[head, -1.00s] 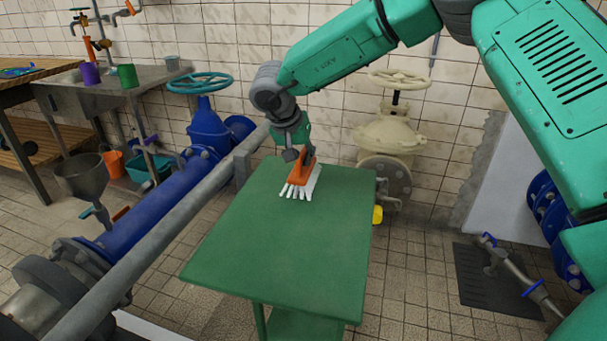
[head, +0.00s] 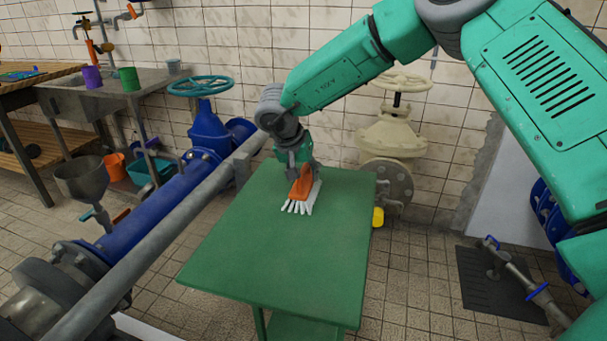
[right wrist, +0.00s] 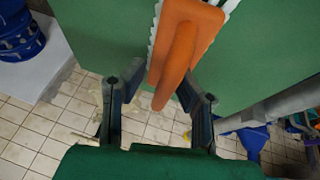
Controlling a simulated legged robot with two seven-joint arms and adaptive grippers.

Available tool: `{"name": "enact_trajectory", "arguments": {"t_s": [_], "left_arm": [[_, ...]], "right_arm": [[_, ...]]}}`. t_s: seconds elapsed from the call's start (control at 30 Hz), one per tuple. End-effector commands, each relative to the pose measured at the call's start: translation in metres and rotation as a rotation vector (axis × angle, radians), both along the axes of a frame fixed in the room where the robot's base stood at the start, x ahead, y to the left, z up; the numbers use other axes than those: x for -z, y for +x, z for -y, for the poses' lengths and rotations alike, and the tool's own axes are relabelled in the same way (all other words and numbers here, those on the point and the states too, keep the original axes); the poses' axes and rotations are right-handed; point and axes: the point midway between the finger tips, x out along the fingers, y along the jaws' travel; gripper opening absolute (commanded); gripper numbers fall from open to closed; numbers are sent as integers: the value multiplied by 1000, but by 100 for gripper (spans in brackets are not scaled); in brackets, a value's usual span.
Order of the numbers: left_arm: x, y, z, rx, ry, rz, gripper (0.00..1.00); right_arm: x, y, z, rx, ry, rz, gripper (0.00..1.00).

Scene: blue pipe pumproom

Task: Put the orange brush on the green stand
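The orange brush (head: 301,187) with white bristles rests on the green stand (head: 270,250), near its far edge. Its bristles point toward the front. In the right wrist view, its orange handle (right wrist: 182,50) lies over the green top (right wrist: 255,50). My right gripper (head: 302,168) is at the far end of the brush. In the right wrist view, the fingers of my right gripper (right wrist: 160,85) are spread on either side of the handle end, with gaps beside it. My left gripper is not in view.
A blue pipe (head: 140,210) and a grey rail (head: 160,238) run along the stand's left side. A cream valve (head: 392,140) stands behind its right far corner. A sink table (head: 110,90) is at the back left. Most of the stand's top is clear.

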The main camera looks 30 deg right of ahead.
Motion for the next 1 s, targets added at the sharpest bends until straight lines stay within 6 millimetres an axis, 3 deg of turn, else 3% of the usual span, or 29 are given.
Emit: {"name": "enact_trajectory", "arguments": {"t_s": [0.17, 0.6, 0.8, 1.0], "left_arm": [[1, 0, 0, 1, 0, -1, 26], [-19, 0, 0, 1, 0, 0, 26], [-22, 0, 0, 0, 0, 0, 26], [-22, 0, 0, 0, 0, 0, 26]], "right_arm": [[-12, -2, -4, -1, -2, -3, 26], [-95, -14, -42, 0, -3, -2, 26], [-110, -17, -48, 2, -2, -3, 26], [-112, -17, -50, 2, -2, -3, 26]]}}
